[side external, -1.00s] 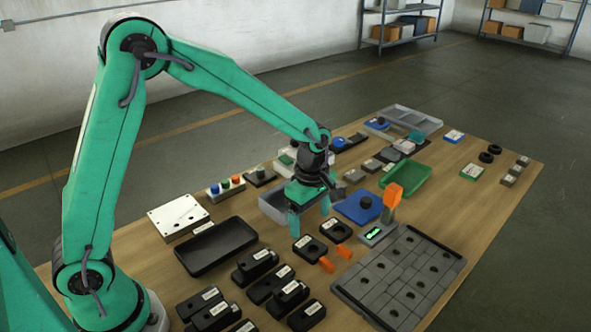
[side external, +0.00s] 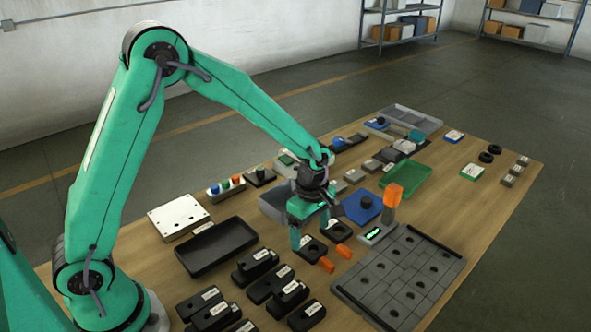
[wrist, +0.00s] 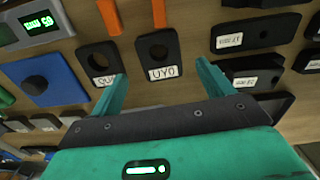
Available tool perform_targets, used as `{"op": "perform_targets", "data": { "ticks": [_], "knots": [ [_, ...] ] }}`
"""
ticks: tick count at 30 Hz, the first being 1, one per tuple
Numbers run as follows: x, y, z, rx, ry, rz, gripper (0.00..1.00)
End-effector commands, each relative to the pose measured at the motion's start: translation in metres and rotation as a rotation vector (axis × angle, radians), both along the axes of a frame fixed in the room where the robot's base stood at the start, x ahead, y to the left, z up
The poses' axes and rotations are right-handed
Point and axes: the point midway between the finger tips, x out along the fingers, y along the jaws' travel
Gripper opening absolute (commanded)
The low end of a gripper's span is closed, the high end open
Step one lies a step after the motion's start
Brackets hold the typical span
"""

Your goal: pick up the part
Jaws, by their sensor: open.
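The task does not say which part is meant. My gripper (side external: 309,236) is open and empty, pointing down just above a pair of black plates with round holes. It also shows in the wrist view (wrist: 161,74). One black plate, labelled "UYO" (wrist: 173,60), lies ahead of and between the two fingertips. The other black plate (wrist: 97,54), with a partly hidden label, lies to its left, beyond the left fingertip. I cannot tell whether the fingertips touch the table.
Orange pieces (side external: 327,264) lie beside the black plates. Several labelled black blocks (side external: 256,266) stand to the left. A blue tray (side external: 362,207) with a dark knob, a lit display (side external: 376,234) and a grey slotted plate (side external: 405,280) lie to the right. A black tray (side external: 215,247) stands further left.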

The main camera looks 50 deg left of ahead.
Motion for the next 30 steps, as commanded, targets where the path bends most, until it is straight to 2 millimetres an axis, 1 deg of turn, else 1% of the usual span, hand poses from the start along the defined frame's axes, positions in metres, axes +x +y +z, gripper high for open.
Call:
{"op": "perform_targets", "data": {
  "ticks": [6, 12, 28, 30],
  "knots": [
    [-0.002, 0.0, -0.027, 0.001, 0.004, 0.0, 0.8],
    [-0.002, 0.0, -0.041, 0.001, 0.003, 0.0, 0.8],
    [-0.001, 0.0, -0.042, 0.0, 0.001, 0.0, 0.8],
    [-0.001, 0.0, -0.042, 0.0, 0.001, 0.0, 0.66]
  ]
}}
